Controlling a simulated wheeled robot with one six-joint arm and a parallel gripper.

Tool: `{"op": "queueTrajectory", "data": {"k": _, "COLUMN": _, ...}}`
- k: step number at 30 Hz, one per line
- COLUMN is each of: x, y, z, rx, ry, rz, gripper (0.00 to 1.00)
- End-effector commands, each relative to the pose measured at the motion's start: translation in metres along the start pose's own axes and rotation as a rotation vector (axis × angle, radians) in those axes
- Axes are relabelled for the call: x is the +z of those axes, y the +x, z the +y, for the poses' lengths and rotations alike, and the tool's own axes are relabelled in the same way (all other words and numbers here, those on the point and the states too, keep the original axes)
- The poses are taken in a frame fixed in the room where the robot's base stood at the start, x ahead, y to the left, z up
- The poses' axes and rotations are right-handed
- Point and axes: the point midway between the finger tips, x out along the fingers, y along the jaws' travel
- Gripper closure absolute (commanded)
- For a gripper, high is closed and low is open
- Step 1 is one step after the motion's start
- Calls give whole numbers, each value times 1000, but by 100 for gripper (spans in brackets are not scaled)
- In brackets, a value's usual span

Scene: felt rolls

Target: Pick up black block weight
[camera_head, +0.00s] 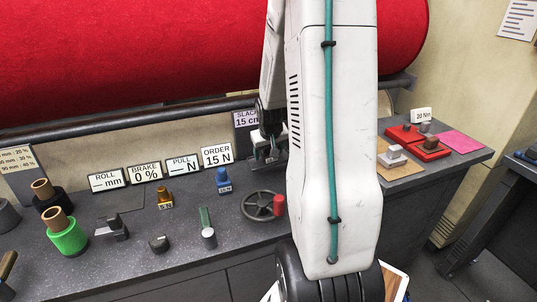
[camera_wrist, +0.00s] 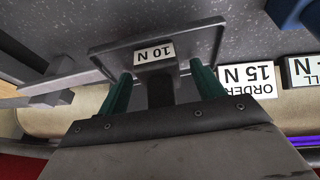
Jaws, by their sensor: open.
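The black block weight (camera_wrist: 161,90) carries a white "10 N" label and rests on a dark square plate (camera_wrist: 215,33). In the wrist view, my gripper (camera_wrist: 160,82) has its two green fingers on either side of the block, with a gap visible on each side. The gripper is open. In the head view, my gripper (camera_head: 266,153) is low over the back of the grey bench, and the block is mostly hidden there by the gripper and arm.
On the bench (camera_head: 135,262) are a blue weight (camera_head: 223,180), a brass weight (camera_head: 165,198), a handwheel (camera_head: 258,206) and a red cylinder (camera_head: 279,205). Label cards, including "ORDER 15 N" (camera_head: 216,156), stand behind. A red felt roll (camera_head: 130,50) lies above.

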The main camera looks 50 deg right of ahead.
Motion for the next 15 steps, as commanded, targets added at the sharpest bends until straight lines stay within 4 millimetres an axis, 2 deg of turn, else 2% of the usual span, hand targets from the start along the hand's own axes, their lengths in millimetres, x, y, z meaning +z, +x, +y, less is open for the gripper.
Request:
{"op": "queueTrajectory", "data": {"k": 3, "x": 0, "y": 8, "z": 0, "rx": 0, "ry": 0, "rz": 0, "gripper": 33}}
{"op": "queueTrajectory", "data": {"k": 9, "x": 0, "y": 8, "z": 0, "rx": 0, "ry": 0, "rz": 1, "gripper": 33}}
{"op": "queueTrajectory", "data": {"k": 10, "x": 0, "y": 8, "z": 0, "rx": 0, "ry": 0, "rz": 1, "gripper": 36}}
{"op": "queueTrajectory", "data": {"k": 15, "x": 0, "y": 8, "z": 0, "rx": 0, "ry": 0, "rz": 1, "gripper": 83}}
